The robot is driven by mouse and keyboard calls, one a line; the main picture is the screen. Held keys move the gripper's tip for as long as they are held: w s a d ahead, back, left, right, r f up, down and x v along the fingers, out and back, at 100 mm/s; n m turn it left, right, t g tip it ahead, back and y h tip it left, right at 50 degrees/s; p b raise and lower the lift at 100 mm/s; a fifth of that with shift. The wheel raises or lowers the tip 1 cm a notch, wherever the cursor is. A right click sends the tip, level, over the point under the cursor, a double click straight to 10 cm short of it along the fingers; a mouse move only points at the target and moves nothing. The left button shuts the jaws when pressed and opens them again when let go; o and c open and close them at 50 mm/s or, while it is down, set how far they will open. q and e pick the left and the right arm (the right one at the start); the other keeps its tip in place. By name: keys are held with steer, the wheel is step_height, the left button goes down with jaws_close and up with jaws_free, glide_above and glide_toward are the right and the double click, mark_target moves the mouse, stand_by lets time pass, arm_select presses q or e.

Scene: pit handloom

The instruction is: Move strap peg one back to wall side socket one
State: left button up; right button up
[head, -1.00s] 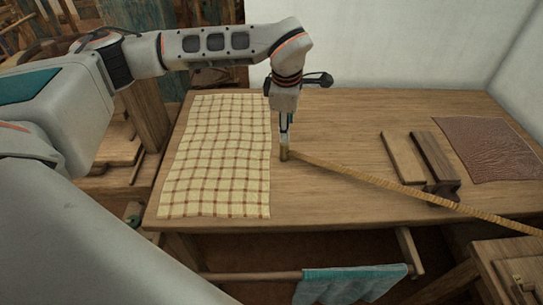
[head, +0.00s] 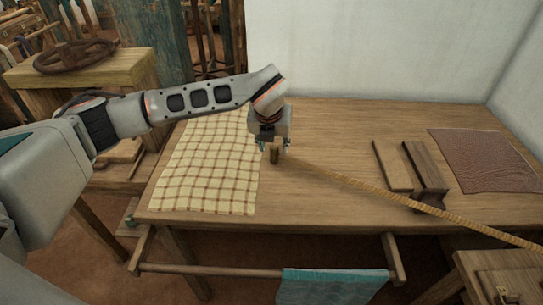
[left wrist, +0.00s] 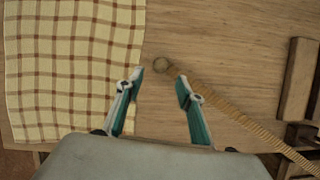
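A short brown strap peg (head: 275,156) stands at the left end of a long woven strap (head: 370,189) on the table. In the left wrist view the peg (left wrist: 162,64) shows from above as a small round end joined to the strap. My left gripper (head: 275,148) points down over it. Its two fingers (left wrist: 160,85) are spread, with the peg near the gap between their tips; I see no contact. I cannot make out a wall side socket. My right gripper is not in view.
A checked cloth (head: 205,165) lies left of the peg on the wooden table (head: 335,125). A light wooden block (head: 392,165), a dark one (head: 425,165) and a brown leather sheet (head: 485,160) lie to the right. A blue cloth (head: 330,285) hangs on a front rail.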

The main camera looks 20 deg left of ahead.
mark_target(274, 149)
arm_select(q)
steer(key=x, duration=0.6)
steer(key=shift+w+a+r+b, duration=0.15)
steer(key=shift+w+b, duration=0.15)
steer(key=shift+w, duration=0.15)
jaws_close()
steer(key=shift+r, duration=0.1)
